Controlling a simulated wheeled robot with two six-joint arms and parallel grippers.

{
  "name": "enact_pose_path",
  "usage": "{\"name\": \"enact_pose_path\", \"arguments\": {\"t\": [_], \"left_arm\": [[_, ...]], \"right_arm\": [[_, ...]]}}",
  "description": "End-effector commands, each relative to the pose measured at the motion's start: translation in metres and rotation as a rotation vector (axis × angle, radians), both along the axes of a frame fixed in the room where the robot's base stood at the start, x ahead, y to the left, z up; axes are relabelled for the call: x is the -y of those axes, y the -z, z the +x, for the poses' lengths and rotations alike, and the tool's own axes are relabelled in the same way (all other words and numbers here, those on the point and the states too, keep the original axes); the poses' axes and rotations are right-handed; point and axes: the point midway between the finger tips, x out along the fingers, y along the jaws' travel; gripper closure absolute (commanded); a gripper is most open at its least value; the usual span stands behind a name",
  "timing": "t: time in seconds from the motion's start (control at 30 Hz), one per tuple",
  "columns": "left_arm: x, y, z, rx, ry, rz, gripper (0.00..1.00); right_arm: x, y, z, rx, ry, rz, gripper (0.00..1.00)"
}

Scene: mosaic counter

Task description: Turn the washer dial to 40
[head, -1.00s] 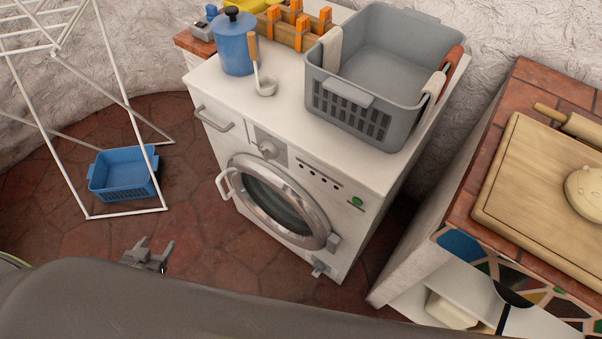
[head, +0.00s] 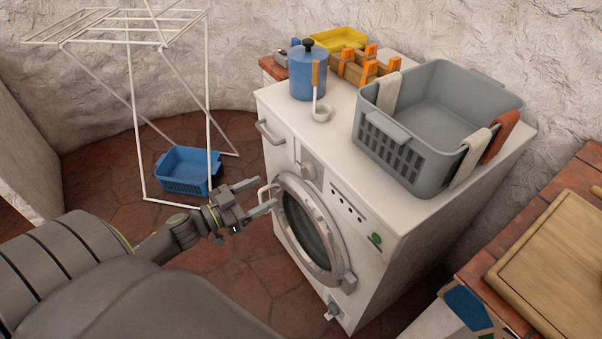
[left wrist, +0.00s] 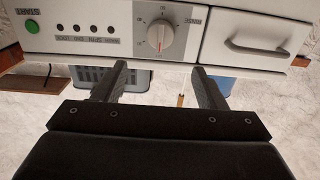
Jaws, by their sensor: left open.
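The white washer (head: 400,265) stands right of centre in the head view. Its round dial (head: 309,171) is on the upper front panel, beside the drawer handle (head: 270,132) and above the round door. In the left wrist view, which looks upside down, the dial (left wrist: 160,35) is a pale knob with a small reddish mark; its surrounding labels are too small to read surely. My right gripper is out of view.
A grey basket (head: 400,141) with cloths, a blue canister (head: 307,76) and a ladle (head: 321,110) are on the washer top. A green start button (head: 376,239) is on the panel. A drying rack (head: 137,125) and blue basket (head: 185,170) stand at left.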

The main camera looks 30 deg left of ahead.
Motion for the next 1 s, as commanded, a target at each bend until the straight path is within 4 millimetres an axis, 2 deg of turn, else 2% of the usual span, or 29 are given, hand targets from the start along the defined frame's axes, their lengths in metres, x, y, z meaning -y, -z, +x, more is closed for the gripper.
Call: {"name": "enact_pose_path", "arguments": {"t": [0.27, 0.6, 0.8, 1.0], "left_arm": [[0.018, -0.003, 0.045, 0.003, -0.003, -0.002, 0.35], [0.04, -0.001, 0.098, 0.001, -0.003, -0.003, 0.35], [0.046, 0.0, 0.111, -0.001, -0.002, 0.0, 0.35], [0.046, 0.001, 0.112, -0.002, -0.002, 0.0, 0.35]], "right_arm": [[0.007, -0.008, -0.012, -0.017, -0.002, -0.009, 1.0], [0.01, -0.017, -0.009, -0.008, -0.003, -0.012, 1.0], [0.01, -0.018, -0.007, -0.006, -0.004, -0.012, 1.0], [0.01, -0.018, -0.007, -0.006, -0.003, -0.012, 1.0]]}}
